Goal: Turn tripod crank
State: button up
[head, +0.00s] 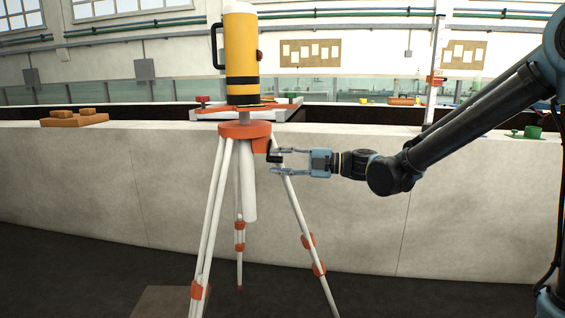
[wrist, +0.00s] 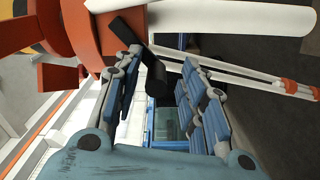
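The tripod (head: 243,131) stands in front of the concrete wall, with an orange head and white legs. Its black crank (head: 274,157) sticks out at the right side of the head. My gripper (head: 275,161) reaches in from the right at the crank's height, its fingers apart around the crank handle. In the wrist view the black crank (wrist: 155,75) lies between the two open fingers (wrist: 160,85), nearer the left finger. I cannot tell whether that finger touches it. The orange tripod head (wrist: 85,30) fills the upper left there.
A yellow cylinder (head: 241,50) with a black handle stands on top of the tripod. Orange blocks (head: 75,118) lie on the wall at left, a green item (head: 532,132) at right. The tripod legs (head: 292,205) spread below my gripper. The floor at right is open.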

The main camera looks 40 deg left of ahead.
jog(key=v, duration=1.2)
jog(key=shift+w, duration=0.1)
